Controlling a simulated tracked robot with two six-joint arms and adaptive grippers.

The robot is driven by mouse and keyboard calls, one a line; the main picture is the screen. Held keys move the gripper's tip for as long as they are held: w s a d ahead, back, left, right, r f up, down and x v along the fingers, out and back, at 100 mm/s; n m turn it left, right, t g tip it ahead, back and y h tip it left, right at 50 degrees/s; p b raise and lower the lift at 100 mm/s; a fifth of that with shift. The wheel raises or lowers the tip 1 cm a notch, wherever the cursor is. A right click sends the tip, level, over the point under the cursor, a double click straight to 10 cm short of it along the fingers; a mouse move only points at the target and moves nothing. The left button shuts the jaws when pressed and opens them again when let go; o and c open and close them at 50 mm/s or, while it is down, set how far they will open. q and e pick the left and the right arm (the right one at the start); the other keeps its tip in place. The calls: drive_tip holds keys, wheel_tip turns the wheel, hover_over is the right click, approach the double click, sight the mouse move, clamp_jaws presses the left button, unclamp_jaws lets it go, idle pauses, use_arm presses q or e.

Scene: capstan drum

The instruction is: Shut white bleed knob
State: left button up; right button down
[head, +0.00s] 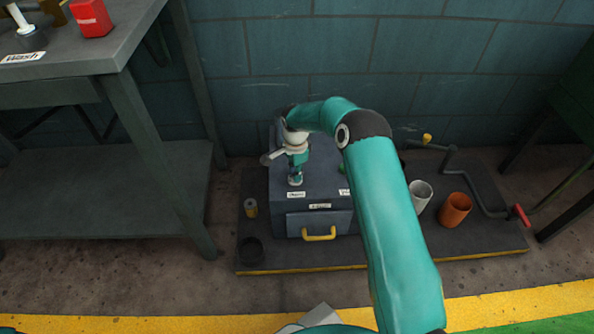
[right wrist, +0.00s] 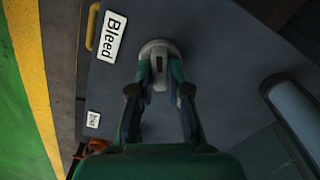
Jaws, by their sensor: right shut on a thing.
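The white bleed knob (right wrist: 158,47) is a round pale knob with a narrow raised bar, on top of the grey box (head: 335,222). A white label reading "Bleed" (right wrist: 114,36) lies beside it. My right gripper (head: 296,177) points down onto the knob, and in the right wrist view its two fingers (right wrist: 159,84) close in on the knob's bar from both sides. It is shut on the knob. In the head view the fingers cover most of the knob, and only its pale base (head: 295,183) shows. My left gripper is not in view.
The box has a yellow drawer handle (head: 319,234). On the dark platform (head: 480,250) stand a white cup (head: 421,193), an orange cup (head: 455,209) and a crank with a red grip (head: 522,215). A workbench (head: 70,60) stands at left. My right arm hides the box's right side.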

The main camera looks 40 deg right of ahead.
drive_tip(key=n, duration=0.4)
drive_tip(key=n+p, duration=0.1)
drive_tip(key=n, duration=0.1)
drive_tip(key=shift+s+a+f+n, duration=0.1)
drive_tip(key=shift+s+a+n, duration=0.1)
drive_tip(key=shift+s+n, duration=0.1)
drive_tip(key=n, duration=0.6)
drive_tip(key=shift+p, duration=0.3)
drive_tip(key=c, duration=1.2)
unclamp_jaws()
drive_tip(key=shift+o, duration=0.4)
drive_tip(key=shift+w+d, duration=0.1)
drive_tip(key=shift+w, duration=0.05)
wheel_tip(320, 180, up, 12)
